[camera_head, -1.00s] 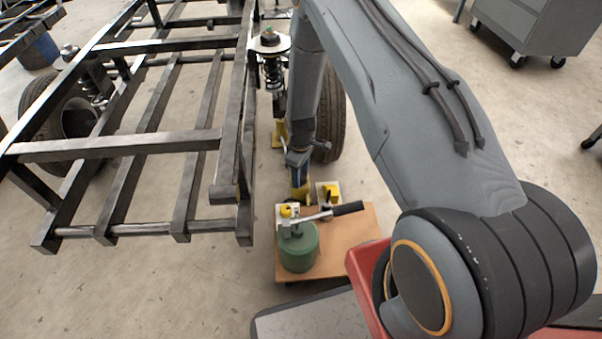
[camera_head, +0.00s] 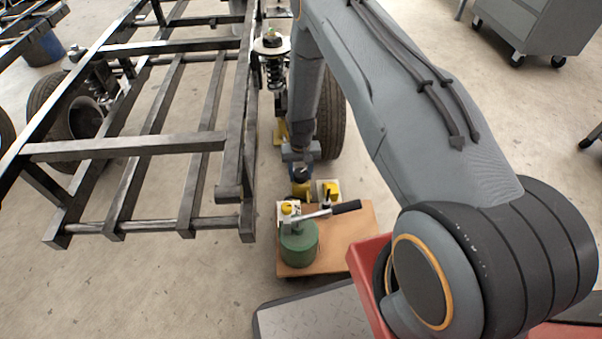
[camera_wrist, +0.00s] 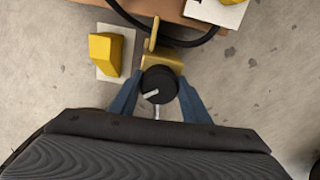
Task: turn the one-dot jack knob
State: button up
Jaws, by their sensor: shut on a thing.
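A black round knob (camera_wrist: 158,85) with a white pointer line sits between the two blue fingers of my gripper (camera_wrist: 158,92) in the wrist view. My gripper is shut on this knob. The pointer line runs sideways, slightly tilted. A yellow jack body (camera_wrist: 165,58) is just beyond the knob and shows in the head view (camera_head: 300,188) below my gripper (camera_head: 301,170). No dot marking is legible, so I cannot tell from markings which jack knob this is. The knob is mostly hidden in the head view.
A wooden board (camera_head: 345,235) carries a green cylinder (camera_head: 298,250) with a black-handled lever (camera_head: 345,207). A yellow block on a white plate (camera_wrist: 105,55) is close left of my gripper in the wrist view. The black steel frame (camera_head: 125,150) stands left, a tyre (camera_head: 332,120) behind.

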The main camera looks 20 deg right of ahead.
aim_at(300, 173)
jog(key=m, duration=0.4)
jog(key=shift+m+p, duration=0.3)
jog(key=shift+w+a+m, duration=0.1)
jog(key=shift+m, duration=1.8)
jog(key=o, duration=1)
jog(key=shift+o, duration=0.2)
jog(key=shift+r, duration=0.15)
jog(key=shift+r+p, duration=1.15)
jog(key=shift+r, duration=2.65)
